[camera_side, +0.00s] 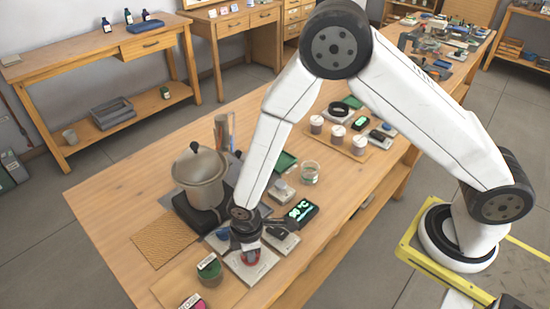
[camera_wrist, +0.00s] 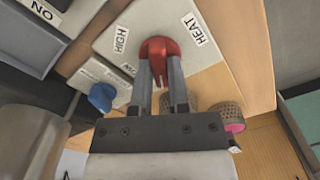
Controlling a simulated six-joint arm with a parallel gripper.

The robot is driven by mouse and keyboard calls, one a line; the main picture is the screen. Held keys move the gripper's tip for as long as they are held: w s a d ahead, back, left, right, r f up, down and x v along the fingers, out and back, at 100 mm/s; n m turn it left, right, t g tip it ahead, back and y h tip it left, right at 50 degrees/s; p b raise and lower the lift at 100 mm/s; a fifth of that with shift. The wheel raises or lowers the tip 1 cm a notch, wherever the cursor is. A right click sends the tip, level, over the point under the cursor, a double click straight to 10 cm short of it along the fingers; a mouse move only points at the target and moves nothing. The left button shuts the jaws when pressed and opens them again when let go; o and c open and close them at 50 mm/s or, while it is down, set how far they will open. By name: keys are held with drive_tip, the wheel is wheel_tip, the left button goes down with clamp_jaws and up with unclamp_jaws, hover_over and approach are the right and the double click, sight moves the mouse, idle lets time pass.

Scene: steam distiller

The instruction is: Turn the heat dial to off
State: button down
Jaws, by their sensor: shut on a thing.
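The heat dial (camera_wrist: 160,47) is a red knob on a pale panel (camera_wrist: 212,78) with labels reading HIGH and HEAT. In the wrist view my gripper (camera_wrist: 160,70) has its two fingers on either side of the red dial, shut on it. Part of one label near the dial is hidden by a finger, so the dial's exact setting is hard to tell.
A blue knob (camera_wrist: 101,97) sits close beside my fingers. A metal pot (camera_side: 200,172) stands on a dark base behind the panel. A lit green display (camera_side: 301,210) lies to the right. A green-topped jar (camera_side: 209,270) stands at the left front.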

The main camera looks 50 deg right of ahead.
idle(0.3)
drive_tip(key=c, duration=0.6)
unclamp_jaws()
drive_tip(key=shift+r, duration=0.15)
drive_tip(key=shift+r, duration=3.8)
